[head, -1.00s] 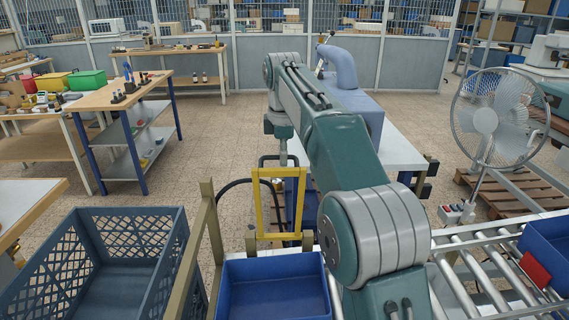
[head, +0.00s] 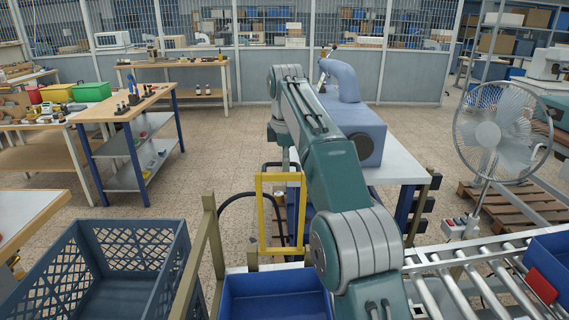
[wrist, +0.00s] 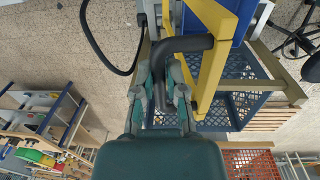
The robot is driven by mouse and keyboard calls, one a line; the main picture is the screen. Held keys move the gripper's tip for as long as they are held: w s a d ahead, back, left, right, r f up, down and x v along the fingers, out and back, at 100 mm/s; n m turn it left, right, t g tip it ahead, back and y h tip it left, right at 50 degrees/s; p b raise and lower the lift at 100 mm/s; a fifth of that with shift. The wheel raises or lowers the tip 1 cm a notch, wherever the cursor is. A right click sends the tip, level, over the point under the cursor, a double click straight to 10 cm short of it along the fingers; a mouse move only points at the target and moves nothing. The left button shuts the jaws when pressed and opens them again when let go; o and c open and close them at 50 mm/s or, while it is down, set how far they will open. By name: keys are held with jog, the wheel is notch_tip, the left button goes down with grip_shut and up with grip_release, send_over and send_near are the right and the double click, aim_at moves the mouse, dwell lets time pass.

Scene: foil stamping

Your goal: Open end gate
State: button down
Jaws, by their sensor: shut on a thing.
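The end gate (head: 261,215) is an upright yellow frame at the far end of the roller conveyor, beyond a blue bin, in the head view. In the wrist view its yellow bars (wrist: 213,65) slant across the upper middle, with a dark bent handle (wrist: 184,44) on its left side. My gripper (wrist: 163,78) is shut on this handle, its fingers on either side of the bar. In the head view my arm hides the gripper, and part of the dark handle shows behind the gate's top. The gate's latch or hinge cannot be made out.
A blue bin (head: 270,294) sits just before the gate. A dark blue crate (head: 150,243) stands at left, beside a tan rail post (head: 207,237). The conveyor rollers (head: 462,257) run right. A fan (head: 497,128) stands at right. Open floor lies beyond left.

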jog(key=c, duration=0.7)
grip_release()
jog(key=shift+w+d+f, duration=0.1)
jog(key=shift+d+f, duration=0.05)
jog(key=shift+f, duration=0.05)
jog(key=shift+r, duration=0.2)
